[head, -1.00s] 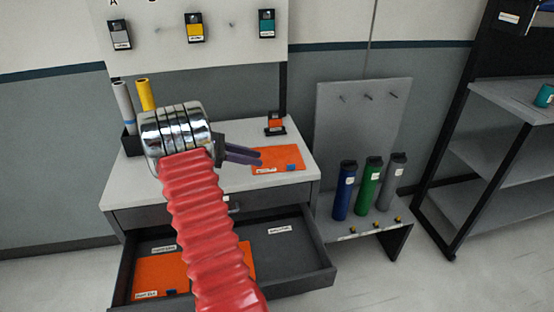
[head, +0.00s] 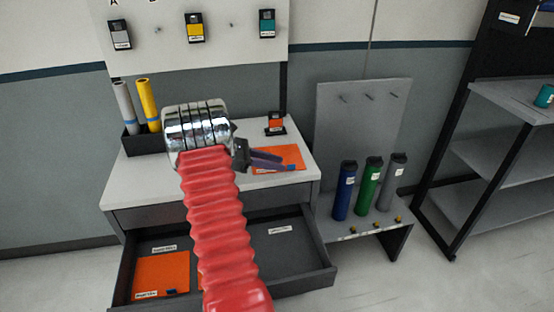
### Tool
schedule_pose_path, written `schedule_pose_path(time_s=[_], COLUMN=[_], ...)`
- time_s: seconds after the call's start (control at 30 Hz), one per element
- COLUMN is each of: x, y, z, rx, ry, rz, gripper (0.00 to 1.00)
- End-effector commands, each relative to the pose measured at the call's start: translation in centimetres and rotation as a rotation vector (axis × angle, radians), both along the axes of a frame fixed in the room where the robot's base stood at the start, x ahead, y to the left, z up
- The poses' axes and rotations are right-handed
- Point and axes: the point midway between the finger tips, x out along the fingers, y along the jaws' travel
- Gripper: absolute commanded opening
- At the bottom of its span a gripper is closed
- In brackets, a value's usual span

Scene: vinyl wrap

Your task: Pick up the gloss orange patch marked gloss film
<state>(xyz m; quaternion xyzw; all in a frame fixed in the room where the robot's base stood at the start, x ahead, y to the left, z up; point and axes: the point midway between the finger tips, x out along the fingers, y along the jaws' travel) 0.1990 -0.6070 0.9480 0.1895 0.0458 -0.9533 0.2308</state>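One orange patch (head: 292,153) lies flat on the white top of the drawer cabinet. A small blue piece sits at its right edge, and my gripper partly covers it. A second orange patch (head: 162,272) lies in the left part of the open drawer, with a white label at its lower left. The label print is too small to read surely, so I cannot tell which patch is marked gloss film. My gripper (head: 283,162) points right, in front of the tabletop patch in the picture. Its two dark fingers look slightly apart with nothing between them. Whether they touch the patch is unclear.
The open drawer (head: 322,268) juts out below the cabinet top (head: 135,182). Grey and yellow rolls (head: 149,102) stand in a holder at the back left. A small orange-and-black card stand (head: 275,124) is behind the patch. Blue, green and grey bottles (head: 368,188) stand on the right.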

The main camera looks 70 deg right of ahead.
Motion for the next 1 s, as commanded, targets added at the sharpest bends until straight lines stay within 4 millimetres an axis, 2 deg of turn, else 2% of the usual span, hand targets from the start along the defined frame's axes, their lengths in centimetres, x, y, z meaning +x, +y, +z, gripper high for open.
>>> schedule_pose_path(time_s=[0.4,1.0], x=[-3.6,-3.9], y=[-2.5,-2.6], z=[-1.8,-1.9], rx=[0.001,0.000], ry=[0.001,0.000], rz=[-0.003,-0.001], gripper=[0.27,0.27])
